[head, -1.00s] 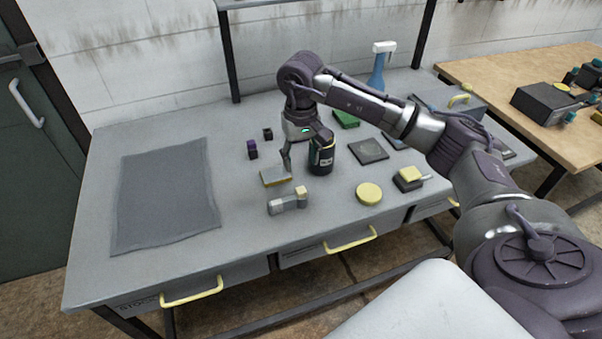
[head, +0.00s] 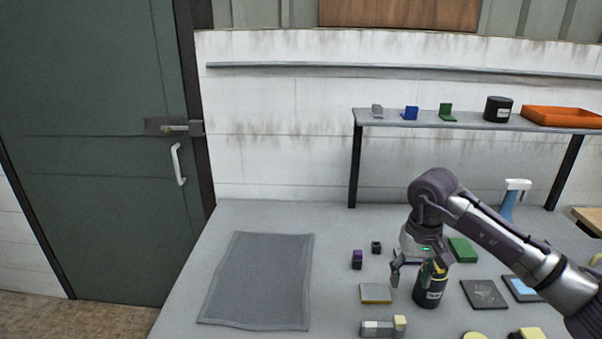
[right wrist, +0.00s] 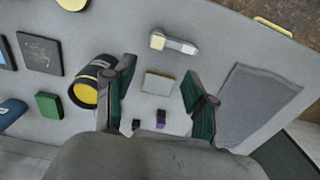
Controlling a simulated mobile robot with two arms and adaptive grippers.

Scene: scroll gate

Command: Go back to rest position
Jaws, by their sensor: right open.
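My right gripper (head: 417,273) is open and empty above the grey workbench (head: 260,216). In the head view it overlaps the black can (head: 430,292), and a flat yellow-edged block (head: 376,293) lies just left of it. In the right wrist view the two dark green fingers (right wrist: 159,75) are spread wide. The flat block (right wrist: 158,83) shows between them, on the bench below. The can (right wrist: 88,88) shows beside the left finger in that view, with nothing gripped. My left gripper is not in view.
A grey mat (head: 260,280) lies on the left of the bench. Small purple (head: 357,259) and dark (head: 376,247) blocks, a grey-and-yellow piece (head: 383,327) and a dark square plate (head: 484,294) lie around the gripper. A blue spray bottle (head: 513,200) and a raised shelf (head: 450,121) stand behind.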

